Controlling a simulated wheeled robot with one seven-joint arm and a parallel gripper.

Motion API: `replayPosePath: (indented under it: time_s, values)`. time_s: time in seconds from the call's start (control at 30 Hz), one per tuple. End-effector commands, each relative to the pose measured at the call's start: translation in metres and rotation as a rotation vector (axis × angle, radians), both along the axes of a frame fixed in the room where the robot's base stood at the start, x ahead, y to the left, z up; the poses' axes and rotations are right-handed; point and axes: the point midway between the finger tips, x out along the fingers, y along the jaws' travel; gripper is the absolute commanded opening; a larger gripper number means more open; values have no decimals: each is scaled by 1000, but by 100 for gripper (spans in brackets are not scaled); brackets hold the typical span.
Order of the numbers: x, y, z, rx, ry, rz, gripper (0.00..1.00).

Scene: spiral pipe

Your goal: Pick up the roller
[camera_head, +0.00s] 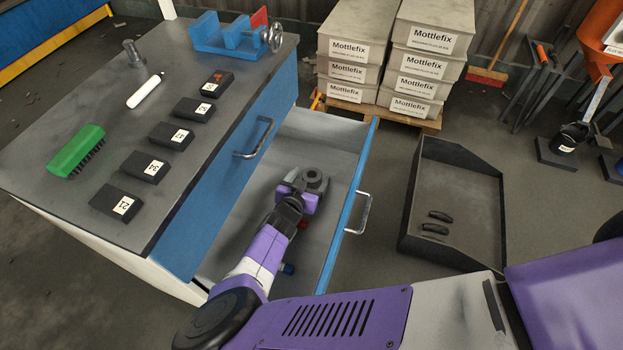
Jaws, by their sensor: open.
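A grey round piece with a dark hole in its top (316,177), which looks like the roller, is in the open drawer (338,133). My gripper (303,187) reaches down into the drawer right at this piece. Its jaws are open, and part of the piece is hidden behind them. I cannot tell whether the fingers touch it. A small grey cylinder on a wider base (134,54) stands on the workbench top at the back left.
The workbench (105,95) carries a blue vise (232,36), a green brush (76,150), a white marker and several numbered black blocks. The drawer's blue front (345,215) stands right of my arm. A dark tray (460,190) lies on the floor at right.

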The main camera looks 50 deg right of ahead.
Motion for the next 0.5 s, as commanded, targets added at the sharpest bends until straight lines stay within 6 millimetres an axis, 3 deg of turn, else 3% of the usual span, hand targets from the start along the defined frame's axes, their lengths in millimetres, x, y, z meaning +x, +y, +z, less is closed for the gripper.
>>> replayPosePath:
  time_s: [0.27,0.5]
  values:
    - [1,-4,-1,0,0,1,78]
    - [1,-4,-1,0,0,0,35]
